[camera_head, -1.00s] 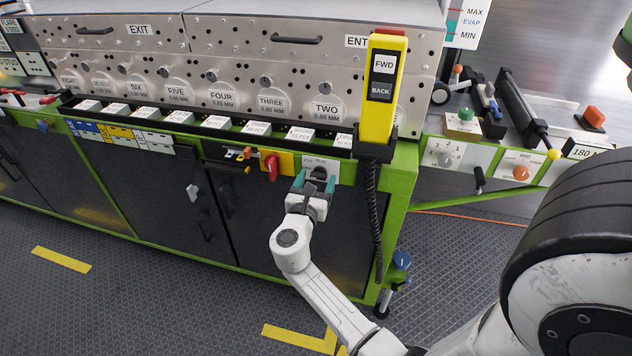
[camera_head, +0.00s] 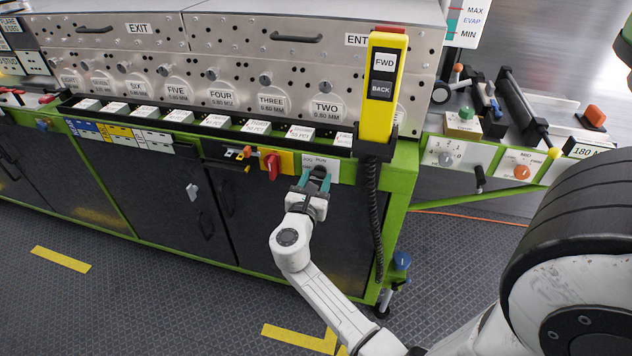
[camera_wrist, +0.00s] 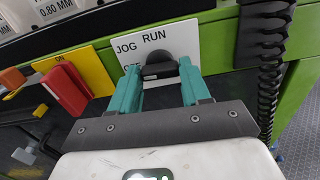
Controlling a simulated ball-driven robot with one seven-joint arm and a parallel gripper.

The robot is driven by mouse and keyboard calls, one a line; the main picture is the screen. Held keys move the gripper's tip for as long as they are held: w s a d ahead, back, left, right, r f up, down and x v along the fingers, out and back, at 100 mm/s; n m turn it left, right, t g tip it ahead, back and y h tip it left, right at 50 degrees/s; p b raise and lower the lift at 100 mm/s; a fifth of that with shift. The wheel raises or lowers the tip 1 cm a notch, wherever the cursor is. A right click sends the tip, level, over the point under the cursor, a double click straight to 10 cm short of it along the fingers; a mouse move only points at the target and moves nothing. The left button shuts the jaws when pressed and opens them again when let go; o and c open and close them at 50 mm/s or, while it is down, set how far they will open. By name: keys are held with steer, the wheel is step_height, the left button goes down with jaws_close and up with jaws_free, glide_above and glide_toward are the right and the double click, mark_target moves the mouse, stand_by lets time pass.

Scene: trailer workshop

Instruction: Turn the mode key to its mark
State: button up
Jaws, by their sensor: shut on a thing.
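The mode key (camera_wrist: 158,66) is a dark, rounded knob on a white plate (camera_wrist: 181,38) marked JOG and RUN, with a third label partly covered. In the head view, the key (camera_head: 319,172) sits on the front green rail, below the yellow pendant. My gripper (camera_wrist: 159,75) has its two teal fingers on either side of the key and is shut on it. It also shows in the head view (camera_head: 314,178), reaching up from below. The fingers hide the plate's lower part, and I cannot tell exactly where the key points.
A red switch on a yellow plate (camera_head: 286,158) sits just left of the key's plate. The yellow FWD/BACK pendant (camera_head: 379,110) stands to the right, its black coiled cord (camera_head: 372,215) hanging beside my gripper. The floor in front of the dark cabinets is open.

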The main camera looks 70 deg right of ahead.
steer(key=m+b, duration=0.1)
steer(key=m, duration=0.1)
steer(key=m+b, duration=0.2)
steer(key=shift+f+m+b, duration=0.2)
steer(key=shift+m+b, duration=0.1)
steer(key=shift+s+m+b, duration=0.1)
steer(key=shift+m+b, duration=5.2)
steer(key=shift+m, duration=1.1)
steer(key=o, duration=1.1)
steer(key=shift+r, duration=0.1)
steer(key=shift+c, duration=0.2)
steer(key=a, duration=1)
steer(key=shift+s+a, duration=0.4)
